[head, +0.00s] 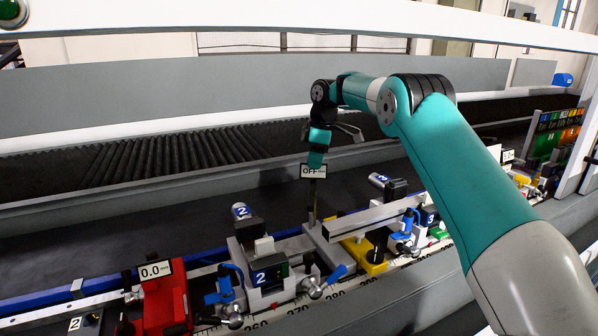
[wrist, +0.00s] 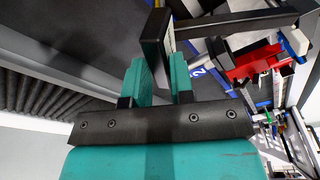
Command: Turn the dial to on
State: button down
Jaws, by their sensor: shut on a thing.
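A white sign reading "OFF" (head: 313,171) stands on a thin dark post above the grey clamp block in the middle of the head view. My gripper (head: 316,160) reaches down from above onto the sign's top edge. In the wrist view, the two teal fingers of my gripper (wrist: 161,78) are shut on a dark plate (wrist: 154,40), which looks like the back of this sign. A thin strip of its light face shows at the right. No separate round dial can be made out; the post's foot is partly hidden among the fixtures.
A red unit with a "0.0" display (head: 164,296) stands at the lower left. A clamp marked 2 (head: 268,275) sits beside the post, with a yellow block (head: 366,255) and metal bar on its right. A roller conveyor (head: 180,153) runs behind.

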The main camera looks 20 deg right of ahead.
jog(key=shift+n+p, duration=0.4)
jog(key=shift+n, duration=0.6)
jog(key=shift+r+n+g+p, duration=0.1)
jog(key=shift+n+g+p, duration=0.2)
jog(key=shift+n+p, duration=0.15)
jog(key=n+p, duration=0.2)
jog(key=n, duration=0.1)
jog(key=c, duration=1)
grip_release()
